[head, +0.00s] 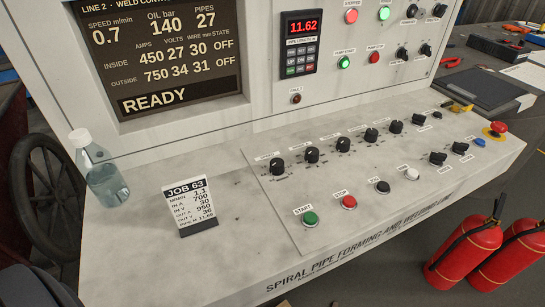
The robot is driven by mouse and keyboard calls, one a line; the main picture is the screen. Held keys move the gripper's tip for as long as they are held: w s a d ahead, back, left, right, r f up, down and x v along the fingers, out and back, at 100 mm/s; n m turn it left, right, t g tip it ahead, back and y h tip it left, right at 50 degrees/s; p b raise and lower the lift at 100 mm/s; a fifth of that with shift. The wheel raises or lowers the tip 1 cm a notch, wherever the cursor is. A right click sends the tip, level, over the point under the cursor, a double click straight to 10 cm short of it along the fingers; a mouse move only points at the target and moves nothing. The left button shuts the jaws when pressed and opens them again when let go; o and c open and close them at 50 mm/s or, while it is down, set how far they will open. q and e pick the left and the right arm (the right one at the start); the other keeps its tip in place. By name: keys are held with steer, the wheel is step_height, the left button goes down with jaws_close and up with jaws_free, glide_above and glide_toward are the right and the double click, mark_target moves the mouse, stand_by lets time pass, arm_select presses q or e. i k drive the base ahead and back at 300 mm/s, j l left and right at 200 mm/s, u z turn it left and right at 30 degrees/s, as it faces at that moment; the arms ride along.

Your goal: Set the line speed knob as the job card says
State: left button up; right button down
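A row of black knobs runs across the sloping console (235,225). The leftmost knob (277,166) probably sets line speed, but its label is too small to read surely. The other knobs include one beside it (312,155) and one further right (396,127). The job card (190,205) stands upright at the left of the console; it reads JOB 63, M/MIN 1.1, with further lines below. The screen (165,50) shows SPEED m/min 0.7 and READY. Neither of my grippers shows, and nothing touches the knobs.
A clear bottle (104,178) stands at the console's left edge. Below the knobs are the green START (310,218) and red STOP (349,202) buttons. A red emergency button (497,127) is at the right end. Fire extinguishers (465,255) stand on the floor at right.

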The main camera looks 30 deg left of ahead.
mark_target(277, 168)
steer(key=l+u, duration=0.45)
steer(key=k+l+u, duration=0.15)
steer(key=u, duration=0.35)
